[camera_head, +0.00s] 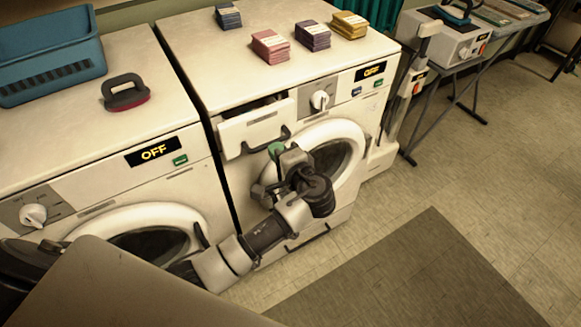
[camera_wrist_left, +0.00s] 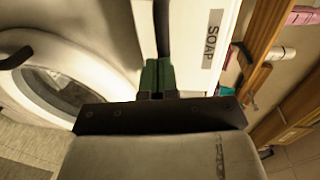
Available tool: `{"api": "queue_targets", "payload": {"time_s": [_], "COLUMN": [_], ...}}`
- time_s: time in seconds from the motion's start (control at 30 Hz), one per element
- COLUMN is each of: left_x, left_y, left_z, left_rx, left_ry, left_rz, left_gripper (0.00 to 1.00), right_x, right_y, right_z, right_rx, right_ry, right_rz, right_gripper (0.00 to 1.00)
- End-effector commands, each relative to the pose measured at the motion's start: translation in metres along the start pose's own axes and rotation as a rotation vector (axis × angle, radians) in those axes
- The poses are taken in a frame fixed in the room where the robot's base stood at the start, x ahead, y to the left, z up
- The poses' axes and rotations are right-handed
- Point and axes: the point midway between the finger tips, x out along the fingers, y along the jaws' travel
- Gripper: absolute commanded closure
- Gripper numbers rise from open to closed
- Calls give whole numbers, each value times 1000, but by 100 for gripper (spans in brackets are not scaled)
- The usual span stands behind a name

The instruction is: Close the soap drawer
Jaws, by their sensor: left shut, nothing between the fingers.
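The soap drawer (camera_head: 240,131) is the white front at the top left of the right-hand washing machine (camera_head: 222,92). It stands out from the machine, with a dark gap along its top. Its dark handle (camera_head: 285,134) runs across the lower front. My left gripper (camera_head: 275,149), with green fingertips, is shut and empty in front of the drawer by the handle. In the left wrist view the green fingertips (camera_wrist_left: 157,76) are together close to the drawer front, beside its SOAP label (camera_wrist_left: 212,38). I cannot tell whether they touch it. My right gripper is not in view.
The white round door (camera_head: 351,133) of the machine is just right of my arm. Another washing machine (camera_head: 100,175) stands at the left, with a blue basket (camera_head: 50,55) and a dark-handled brush (camera_head: 125,93) on top.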

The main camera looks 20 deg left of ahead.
Motion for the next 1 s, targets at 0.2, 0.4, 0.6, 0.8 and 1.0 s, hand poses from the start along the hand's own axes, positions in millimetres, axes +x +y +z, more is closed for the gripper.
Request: {"api": "queue_targets", "payload": {"time_s": [0.2, 0.4, 0.6, 0.8, 1.0], "left_x": [31, 42, 45, 45, 48], "left_y": [-4, -5, -7, -8, -7], "left_z": [0, -1, 0, 0, 0], "left_rx": [0, 1, 0, -1, -1], "left_ry": [-1, 0, -1, -1, -2], "left_rz": [0, -1, -2, -4, -6], "left_gripper": [100, 100, 100, 100, 100], "right_x": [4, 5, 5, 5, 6], "right_y": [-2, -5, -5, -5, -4], "right_z": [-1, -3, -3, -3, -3], "right_rx": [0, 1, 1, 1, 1], "right_ry": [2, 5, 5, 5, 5], "right_rz": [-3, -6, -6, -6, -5], "right_gripper": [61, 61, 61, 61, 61]}}
